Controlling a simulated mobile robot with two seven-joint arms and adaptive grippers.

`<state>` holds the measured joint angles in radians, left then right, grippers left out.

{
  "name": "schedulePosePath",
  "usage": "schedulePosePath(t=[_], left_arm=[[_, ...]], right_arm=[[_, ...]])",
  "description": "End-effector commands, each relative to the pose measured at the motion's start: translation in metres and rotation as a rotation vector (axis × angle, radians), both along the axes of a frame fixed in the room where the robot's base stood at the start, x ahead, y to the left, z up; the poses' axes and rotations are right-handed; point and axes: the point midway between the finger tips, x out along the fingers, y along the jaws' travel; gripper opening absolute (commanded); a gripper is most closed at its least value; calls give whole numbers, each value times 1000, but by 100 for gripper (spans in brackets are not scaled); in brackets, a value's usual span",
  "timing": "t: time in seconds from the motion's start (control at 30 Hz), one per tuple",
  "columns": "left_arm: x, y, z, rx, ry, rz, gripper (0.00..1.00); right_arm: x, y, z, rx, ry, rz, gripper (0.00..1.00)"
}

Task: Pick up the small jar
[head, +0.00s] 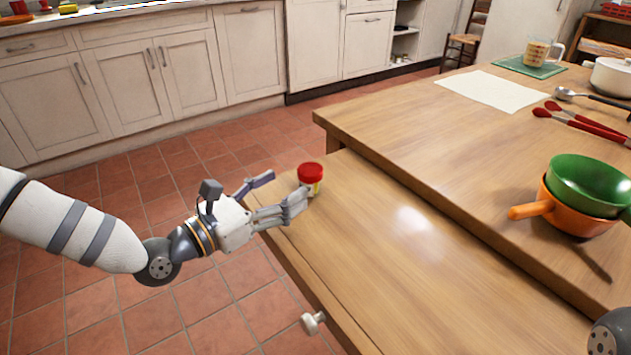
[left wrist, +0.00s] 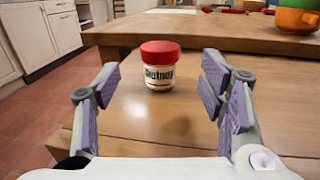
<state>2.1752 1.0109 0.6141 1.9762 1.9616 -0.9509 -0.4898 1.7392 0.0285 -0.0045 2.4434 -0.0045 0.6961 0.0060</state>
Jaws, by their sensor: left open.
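The small jar (head: 311,178) has a red lid and a pale label; it stands upright near the left edge of the lower wooden surface (head: 400,265). In the left wrist view the jar (left wrist: 160,66) stands ahead of the fingers, its label reading something like "Chutney". My left gripper (head: 279,197) is open beside the jar, and in the head view its near finger overlaps the jar's lower part. In the left wrist view the open fingers (left wrist: 162,100) are on either side, with bare wood between them and the jar just beyond. My right gripper is out of view.
A higher tabletop (head: 430,125) lies behind the jar. It carries a green bowl (head: 590,183) in an orange pan (head: 567,212), red-tipped utensils (head: 585,124), a ladle (head: 590,97), a white pot (head: 611,77) and a pale sheet (head: 492,91). A knob (head: 312,323) sticks out at the front.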

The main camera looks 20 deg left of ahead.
Motion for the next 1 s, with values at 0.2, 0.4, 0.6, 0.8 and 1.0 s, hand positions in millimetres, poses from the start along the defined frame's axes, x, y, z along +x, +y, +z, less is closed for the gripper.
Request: schedulePosePath(t=[0.2,0.4,0.6,0.8,1.0], left_arm=[[27,-17,2,1,0,-5,64],[58,-34,4,1,3,-5,64],[63,-36,5,1,3,-4,64],[63,-36,5,1,3,-5,35],[63,-36,6,0,1,-5,6]], right_arm=[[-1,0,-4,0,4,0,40],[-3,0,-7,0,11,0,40],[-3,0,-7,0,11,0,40],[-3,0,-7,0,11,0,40],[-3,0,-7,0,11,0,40]])
